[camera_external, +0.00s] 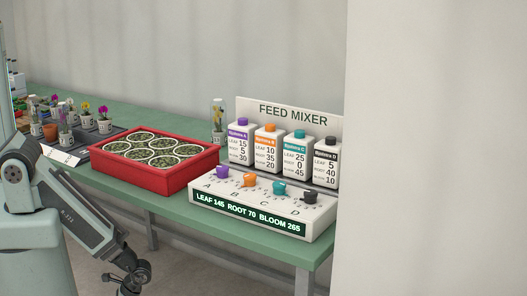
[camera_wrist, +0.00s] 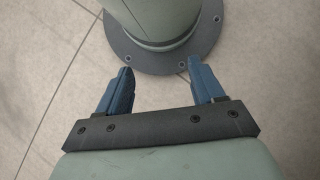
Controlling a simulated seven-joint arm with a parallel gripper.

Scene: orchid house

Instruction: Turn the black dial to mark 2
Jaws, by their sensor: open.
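The black dial (camera_external: 310,197) is the rightmost of the knobs on top of the white feed mixer box (camera_external: 262,208), above the letter D. Its pointer and the marks around it are too small to read. The display (camera_external: 248,214) on the box front reads LEAF 145 ROOT 70 BLOOM 265. My gripper (camera_external: 127,284) hangs low at the bottom left in the external view, below the bench top and well away from the dial. In the wrist view my gripper (camera_wrist: 160,85) is open and empty, with its blue fingers apart over the floor and my base.
Purple (camera_external: 222,173), orange (camera_external: 250,180) and teal (camera_external: 279,188) knobs stand left of the black dial. Several labelled bottles (camera_external: 298,151) stand behind the knobs. A red tray (camera_external: 178,181) of pots sits to the left on the green bench (camera_external: 297,246). A pale wall (camera_external: 430,150) fills the right.

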